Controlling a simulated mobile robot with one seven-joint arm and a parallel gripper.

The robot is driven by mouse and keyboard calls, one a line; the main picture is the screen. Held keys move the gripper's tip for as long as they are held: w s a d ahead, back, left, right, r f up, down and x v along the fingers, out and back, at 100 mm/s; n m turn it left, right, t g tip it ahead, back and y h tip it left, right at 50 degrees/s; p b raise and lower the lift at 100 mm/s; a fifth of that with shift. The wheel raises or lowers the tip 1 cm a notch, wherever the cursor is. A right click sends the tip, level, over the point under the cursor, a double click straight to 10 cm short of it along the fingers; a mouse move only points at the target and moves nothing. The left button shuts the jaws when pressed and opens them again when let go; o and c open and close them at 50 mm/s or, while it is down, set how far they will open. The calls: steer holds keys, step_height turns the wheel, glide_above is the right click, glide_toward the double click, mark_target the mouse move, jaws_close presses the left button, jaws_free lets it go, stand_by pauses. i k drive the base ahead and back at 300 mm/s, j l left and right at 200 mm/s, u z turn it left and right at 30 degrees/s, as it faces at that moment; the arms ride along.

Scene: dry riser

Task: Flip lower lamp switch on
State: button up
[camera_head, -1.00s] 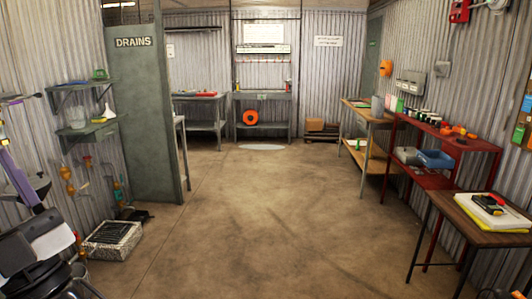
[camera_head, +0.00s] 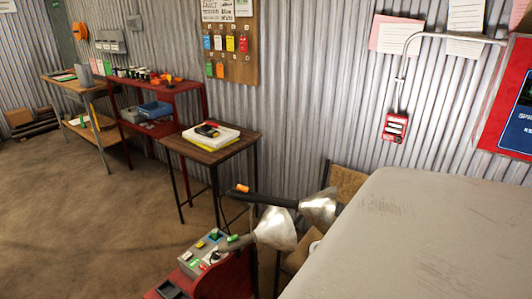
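Two metal-shaded lamps show at the lower middle of the head view. The lower lamp (camera_head: 275,229) has a silver shade and a dark neck with a small green piece (camera_head: 233,238) on it, which may be its switch. The upper lamp (camera_head: 318,206) sits just behind and to the right, with a dark arm carrying an orange piece (camera_head: 242,188). I cannot tell the position of either switch. My gripper is not in view.
A grey box with coloured buttons (camera_head: 190,256) sits on a red stand below the lamps. A large grey surface (camera_head: 420,235) fills the lower right. A wooden table (camera_head: 205,153) with papers and red shelves stand along the corrugated wall. Open floor lies at left.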

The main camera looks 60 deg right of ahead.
mark_target(234, 237)
steer(key=z, duration=1.5)
